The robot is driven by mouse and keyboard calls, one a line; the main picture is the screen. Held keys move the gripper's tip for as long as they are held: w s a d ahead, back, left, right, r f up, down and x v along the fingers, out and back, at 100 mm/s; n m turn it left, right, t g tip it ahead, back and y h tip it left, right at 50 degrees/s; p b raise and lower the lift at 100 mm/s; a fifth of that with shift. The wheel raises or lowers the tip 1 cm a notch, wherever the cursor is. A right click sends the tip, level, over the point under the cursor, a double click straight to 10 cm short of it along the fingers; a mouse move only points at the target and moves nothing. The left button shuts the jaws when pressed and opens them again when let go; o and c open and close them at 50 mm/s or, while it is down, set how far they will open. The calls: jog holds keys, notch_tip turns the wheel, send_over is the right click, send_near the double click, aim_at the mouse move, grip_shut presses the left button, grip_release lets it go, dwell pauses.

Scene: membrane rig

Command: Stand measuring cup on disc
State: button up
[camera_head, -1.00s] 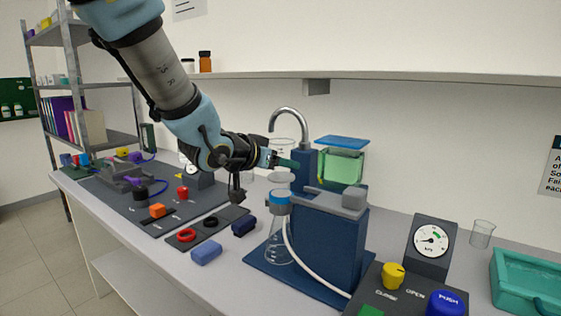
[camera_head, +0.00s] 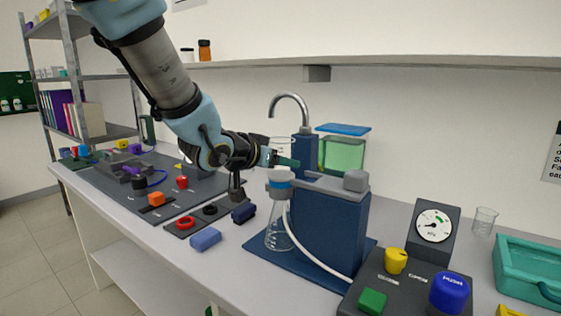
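My gripper (camera_head: 286,162) reaches in from the upper left, with its teal fingertips pointing right toward the blue rig. A clear cup-like vessel (camera_head: 283,143) shows just behind and above the fingertips, below the tap; it may be the measuring cup. I cannot tell if the fingers touch it, or whether they are open or shut. Just below the gripper, a clear funnel top with a blue collar (camera_head: 279,184) sits over a conical flask (camera_head: 280,228). I cannot make out a disc with certainty. A small clear beaker (camera_head: 484,221) stands at the right.
The blue rig (camera_head: 330,230) carries a curved tap (camera_head: 290,97) and a green-filled tank (camera_head: 342,154). A control box (camera_head: 400,285), gauge (camera_head: 434,225) and teal tray (camera_head: 530,272) are at the right. A blue block (camera_head: 206,239) lies in front. A wall shelf (camera_head: 420,62) runs above.

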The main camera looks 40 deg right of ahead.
jog(key=shift+f, duration=0.15)
jog(key=o, duration=1.5)
jog(key=shift+c, duration=0.2)
jog(key=b+v, duration=0.1)
jog(key=v, duration=0.9)
jog(key=shift+s+a, duration=0.2)
jog(key=shift+a, duration=0.15)
